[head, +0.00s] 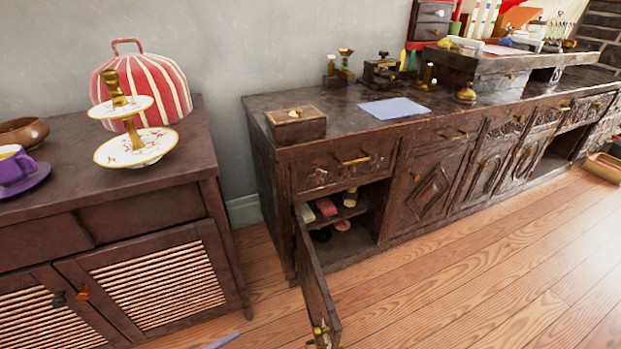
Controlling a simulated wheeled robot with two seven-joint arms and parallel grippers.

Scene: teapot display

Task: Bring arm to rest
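Neither of my grippers and neither arm shows clearly in the head view. A small blue-grey piece at the bottom edge, left of the middle, is cut off and I cannot tell what it is. The long dark sideboard (340,150) stands against the wall with one lower door (315,285) swung open. Several small items sit inside the opened compartment, among them a pink one (327,207). No teapot can be made out for certain.
A dark cabinet (100,205) at left carries a two-tier cake stand (138,148), a red-and-white striped cover (165,85), a brown bowl (22,131) and a purple cup (15,167). A wooden box (297,125) and blue paper (394,108) lie on the sideboard.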

